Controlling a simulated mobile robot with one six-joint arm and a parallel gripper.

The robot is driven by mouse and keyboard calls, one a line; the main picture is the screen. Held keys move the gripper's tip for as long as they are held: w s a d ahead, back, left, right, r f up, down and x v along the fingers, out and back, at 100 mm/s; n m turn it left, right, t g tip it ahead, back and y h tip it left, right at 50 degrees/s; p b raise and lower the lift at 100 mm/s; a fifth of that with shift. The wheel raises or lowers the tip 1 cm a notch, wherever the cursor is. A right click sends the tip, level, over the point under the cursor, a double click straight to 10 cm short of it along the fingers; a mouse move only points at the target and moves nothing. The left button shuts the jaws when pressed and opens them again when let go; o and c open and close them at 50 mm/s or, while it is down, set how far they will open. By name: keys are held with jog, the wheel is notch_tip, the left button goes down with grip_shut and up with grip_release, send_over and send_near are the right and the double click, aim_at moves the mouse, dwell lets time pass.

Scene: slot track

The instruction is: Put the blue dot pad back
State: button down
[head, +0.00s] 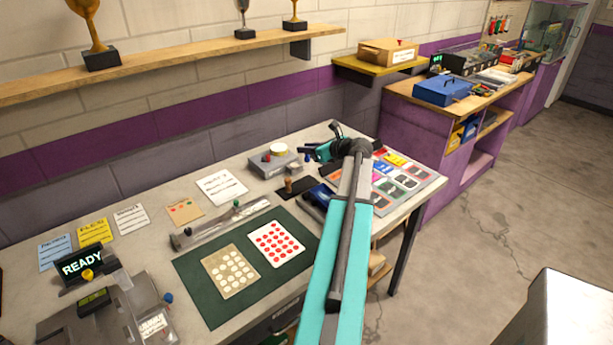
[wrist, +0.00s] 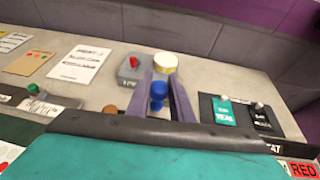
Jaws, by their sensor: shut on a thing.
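My gripper (wrist: 160,88) is shut on a small blue knob-like piece, which I take to be the blue dot pad (wrist: 158,92). It is held between the two grey-purple fingers, above the back part of the table. In the head view my gripper (head: 308,151) is beside a grey box (head: 268,165) with a red knob and a cream round top. The box also shows behind the fingers in the wrist view (wrist: 131,72). My arm and wrist hide part of the table.
A black tray (head: 290,192) with a brown knobbed piece lies in front of the grey box. Coloured cards (head: 403,184) lie at the right. A green mat (head: 195,283) holds dotted sheets. The wall and shelf (head: 190,57) are behind.

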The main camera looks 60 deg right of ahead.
aim_at(307, 161)
jog(key=shift+f+p, duration=0.55)
jog(key=shift+f, duration=2.25)
jog(key=shift+f+p, duration=0.45)
jog(key=shift+f, duration=1.45)
jog(key=c, duration=1.6)
grip_release()
jog(key=shift+f, duration=0.1)
jog(key=shift+o, duration=0.2)
jog(key=b+v, duration=0.2)
jog(key=v, duration=1)
jog(key=shift+b, duration=0.4)
